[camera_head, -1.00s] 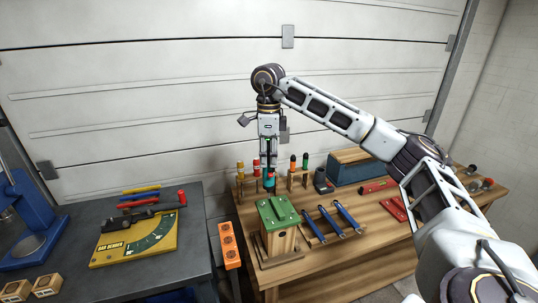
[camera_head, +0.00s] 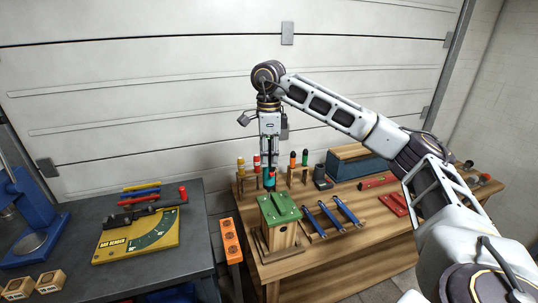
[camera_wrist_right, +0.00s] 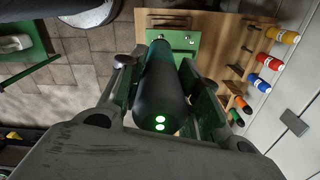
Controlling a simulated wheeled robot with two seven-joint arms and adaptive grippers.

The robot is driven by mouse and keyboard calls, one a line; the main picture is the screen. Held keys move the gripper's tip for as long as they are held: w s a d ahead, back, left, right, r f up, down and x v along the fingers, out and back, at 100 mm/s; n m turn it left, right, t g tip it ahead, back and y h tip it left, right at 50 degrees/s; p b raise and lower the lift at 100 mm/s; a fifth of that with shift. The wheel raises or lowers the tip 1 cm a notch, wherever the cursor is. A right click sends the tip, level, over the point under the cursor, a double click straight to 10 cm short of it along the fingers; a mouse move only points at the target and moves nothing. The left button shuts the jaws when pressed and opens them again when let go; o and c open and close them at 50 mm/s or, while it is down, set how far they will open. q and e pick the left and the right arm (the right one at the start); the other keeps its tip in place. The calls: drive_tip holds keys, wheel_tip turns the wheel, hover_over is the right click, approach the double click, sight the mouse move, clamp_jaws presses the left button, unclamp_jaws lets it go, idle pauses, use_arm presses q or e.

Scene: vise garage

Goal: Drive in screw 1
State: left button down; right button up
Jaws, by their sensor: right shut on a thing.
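My right gripper (camera_head: 269,164) is shut on a dark, teal-bodied powered screwdriver (camera_head: 269,182). It holds the tool upright, close over the back of the birdhouse's green roof (camera_head: 279,209). In the right wrist view, the screwdriver (camera_wrist_right: 161,90) lies between the fingers with two green lights on its near end. The green roof (camera_wrist_right: 178,42) shows beyond it with small bright screw heads. The tool hides its own tip, so I cannot tell whether it touches a screw. The wooden birdhouse body (camera_head: 284,238) stands on the bench. My left gripper is not in view.
Blue-handled tools (camera_head: 332,217) lie right of the birdhouse on the wooden bench (camera_head: 310,262). Several coloured-handled tools stand in a wooden rack (camera_head: 304,177) behind. An orange block (camera_head: 231,241) is at the left edge. A grey table (camera_head: 190,240) with a yellow bar bender (camera_head: 140,237) stands further left.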

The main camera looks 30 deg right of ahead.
sight(269, 175)
drive_tip(key=shift+d+f, duration=0.1)
drive_tip(key=shift+f+b, duration=1.75)
drive_tip(key=shift+f, duration=0.85)
drive_tip(key=shift+s+f+b, duration=0.1)
drive_tip(key=shift+f+b, duration=0.6)
drive_tip(key=shift+f, duration=0.6)
idle(2.2)
drive_tip(key=shift+r, duration=0.2)
